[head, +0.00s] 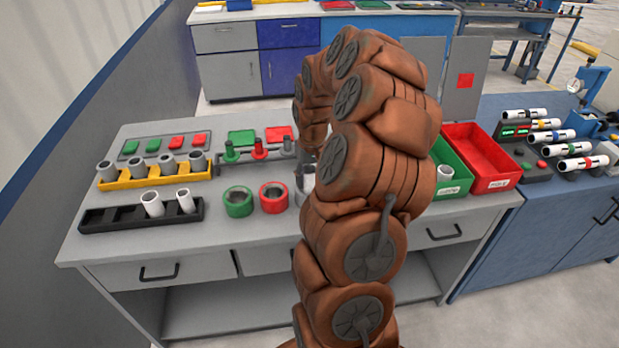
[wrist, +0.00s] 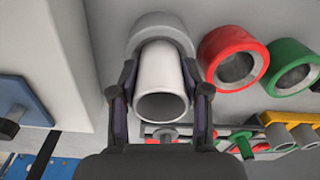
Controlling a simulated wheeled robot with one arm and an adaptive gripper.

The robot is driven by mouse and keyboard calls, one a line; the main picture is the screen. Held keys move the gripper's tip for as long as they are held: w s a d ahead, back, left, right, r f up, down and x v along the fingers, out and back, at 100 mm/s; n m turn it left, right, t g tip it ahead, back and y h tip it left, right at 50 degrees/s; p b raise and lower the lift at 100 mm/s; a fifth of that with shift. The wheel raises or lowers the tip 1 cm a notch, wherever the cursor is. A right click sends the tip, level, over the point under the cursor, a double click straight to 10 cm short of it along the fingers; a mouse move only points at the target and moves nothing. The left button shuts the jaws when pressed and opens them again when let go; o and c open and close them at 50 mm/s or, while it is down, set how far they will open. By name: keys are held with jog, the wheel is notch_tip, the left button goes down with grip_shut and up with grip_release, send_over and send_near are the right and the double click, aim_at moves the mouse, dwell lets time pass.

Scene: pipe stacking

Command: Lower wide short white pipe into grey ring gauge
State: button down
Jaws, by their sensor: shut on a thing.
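A wide short white pipe (wrist: 161,78) is between the two fingers of my gripper (wrist: 160,95) in the wrist view, its open end facing the camera. My gripper is shut on it. The grey ring gauge (wrist: 150,22) shows behind the pipe's far end, around it in the picture; how deep the pipe sits in it cannot be told. In the head view my arm hides most of the grey ring gauge (head: 300,196), and my gripper and the held pipe are largely hidden too.
A red ring gauge (head: 273,197) and a green ring gauge (head: 238,201) stand left of the grey one. A black rack (head: 115,219) holds two white pipes. A yellow rack (head: 145,183) holds several grey pieces. Green (head: 452,187) and red (head: 485,165) bins stand right of my arm.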

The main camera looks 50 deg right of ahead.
jog(key=shift+c, duration=2.3)
grip_release()
jog(key=r, duration=1.2)
jog(key=shift+s, duration=0.3)
jog(key=s+a+r+n, duration=0.1)
jog(key=s+a+n, duration=0.15)
jog(key=a, duration=0.85)
jog(key=s+a+r+n, duration=0.2)
jog(key=s+a, duration=0.1)
jog(key=a, duration=0.8)
jog(key=s+a+f+g, duration=0.1)
jog(key=s+a+f, duration=0.1)
jog(key=s+a, duration=0.3)
jog(key=s+a+f+g, duration=0.1)
jog(key=s+a, duration=0.4)
jog(key=s, duration=0.7)
jog(key=shift+s+a+f+n, duration=0.2)
jog(key=shift+f+n, duration=0.15)
jog(key=shift+f, duration=0.4)
